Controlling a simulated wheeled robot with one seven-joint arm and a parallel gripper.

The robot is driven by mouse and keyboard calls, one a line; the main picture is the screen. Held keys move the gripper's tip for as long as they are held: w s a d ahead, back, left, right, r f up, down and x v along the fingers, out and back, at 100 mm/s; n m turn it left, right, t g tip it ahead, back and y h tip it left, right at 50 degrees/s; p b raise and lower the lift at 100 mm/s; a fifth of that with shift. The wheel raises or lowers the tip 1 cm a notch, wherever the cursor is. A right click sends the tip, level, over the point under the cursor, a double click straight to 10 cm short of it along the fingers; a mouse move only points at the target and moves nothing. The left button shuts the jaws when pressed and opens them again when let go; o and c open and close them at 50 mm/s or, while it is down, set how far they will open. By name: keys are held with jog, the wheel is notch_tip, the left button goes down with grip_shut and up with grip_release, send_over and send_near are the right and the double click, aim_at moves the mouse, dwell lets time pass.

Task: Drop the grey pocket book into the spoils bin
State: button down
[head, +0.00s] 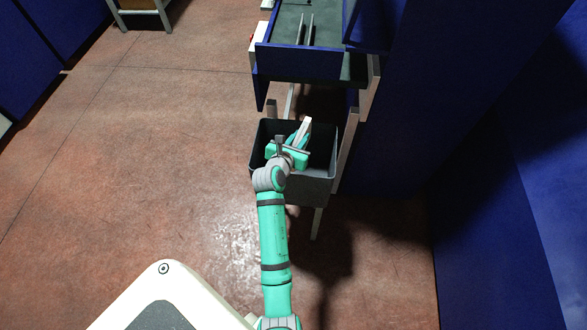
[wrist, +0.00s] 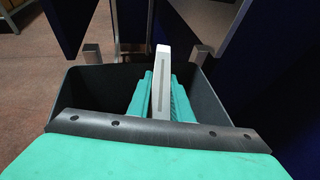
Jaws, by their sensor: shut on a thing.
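The grey pocket book (head: 305,128) is pale and stands on edge between my gripper's fingers. In the wrist view the book (wrist: 162,72) shows its narrow side with a darker stripe down it. My gripper (head: 297,143) is shut on the book; its green fingers (wrist: 160,92) press on both sides. The spoils bin (head: 316,188) is a dark grey open box. The gripper and book are over its opening, inside the outline of the rim. In the wrist view the bin's wall (wrist: 88,82) shows around them. The bin's floor is dark, and its contents cannot be made out.
A blue bench with an open tray (head: 290,57) stands just behind the bin, its legs close to the bin. Blue panels (head: 470,130) rise at the right. The reddish floor (head: 130,150) at the left is clear. A small stand (head: 140,12) is far back.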

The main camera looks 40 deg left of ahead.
jog(key=shift+f, duration=0.2)
jog(key=c, duration=1.5)
grip_release()
jog(key=shift+c, duration=0.2)
jog(key=shift+f, duration=0.1)
jog(key=shift+s, duration=0.1)
jog(key=v, duration=1)
jog(key=shift+s+r, duration=0.2)
jog(key=shift+r, duration=0.1)
jog(key=shift+d, duration=0.1)
